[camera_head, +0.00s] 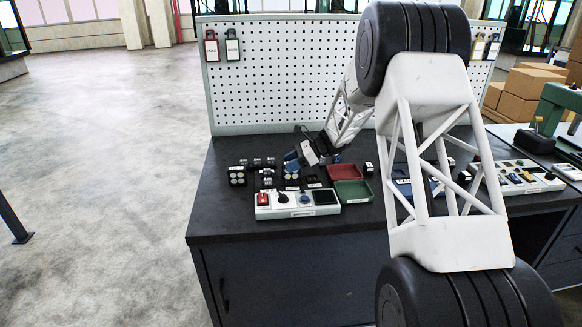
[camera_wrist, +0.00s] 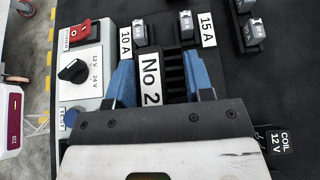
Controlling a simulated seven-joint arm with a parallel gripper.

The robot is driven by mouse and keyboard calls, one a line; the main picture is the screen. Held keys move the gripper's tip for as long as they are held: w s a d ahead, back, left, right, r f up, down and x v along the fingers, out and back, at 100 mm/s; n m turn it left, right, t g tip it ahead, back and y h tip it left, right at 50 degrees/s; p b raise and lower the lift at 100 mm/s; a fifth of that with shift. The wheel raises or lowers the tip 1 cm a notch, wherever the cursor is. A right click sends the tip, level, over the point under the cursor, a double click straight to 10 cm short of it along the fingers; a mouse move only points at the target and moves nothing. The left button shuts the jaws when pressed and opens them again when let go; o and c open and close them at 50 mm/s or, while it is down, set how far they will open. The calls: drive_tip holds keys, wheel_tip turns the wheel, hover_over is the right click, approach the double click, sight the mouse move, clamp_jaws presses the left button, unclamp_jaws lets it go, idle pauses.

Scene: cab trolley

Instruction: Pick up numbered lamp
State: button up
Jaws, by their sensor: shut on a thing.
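A dark ribbed block with a white "No 2" label (camera_wrist: 150,80), which I take to be the numbered lamp, sits between the blue fingers of my gripper (camera_wrist: 159,68) in the wrist view. My gripper is shut on it. The lamp's underside is hidden, so I cannot tell whether it touches the bench. In the head view my gripper (camera_head: 312,157) is low over the dark bench, behind the test box, and the lamp cannot be made out there.
The test box (camera_head: 297,212) has a red switch (camera_wrist: 80,32), a 12/24 V knob (camera_wrist: 73,70) and a blue TEST button (camera_wrist: 68,118). Red (camera_head: 345,172) and green (camera_head: 353,190) trays lie to the right. Small fuses labelled 10 A (camera_wrist: 139,33) and 15 A (camera_wrist: 186,24) stand close by.

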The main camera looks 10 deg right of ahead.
wheel_tip(320, 180, up, 9)
drive_tip(key=shift+f, duration=0.1)
idle(0.4)
idle(0.3)
drive_tip(key=shift+s+d, duration=0.2)
drive_tip(key=shift+d, duration=0.35)
drive_tip(key=s+d+f+m+t, duration=0.2)
drive_tip(key=s+d, duration=0.4)
drive_tip(key=d, duration=0.3)
drive_tip(key=s+d+f+m+t+h, duration=0.1)
drive_tip(key=s+d+f+m+t, duration=0.1)
drive_tip(key=s+d, duration=0.5)
drive_tip(key=shift+d+f+m+t, duration=0.3)
drive_tip(key=shift+d+f+t, duration=0.1)
drive_tip(key=shift+d+f, duration=0.5)
drive_tip(key=shift+w, duration=0.2)
drive_tip(key=w+d+f, duration=0.1)
drive_tip(key=w+d, duration=0.1)
drive_tip(key=w, duration=1.3)
drive_tip(key=shift+w+d+f, duration=0.2)
drive_tip(key=shift+w+d, duration=0.05)
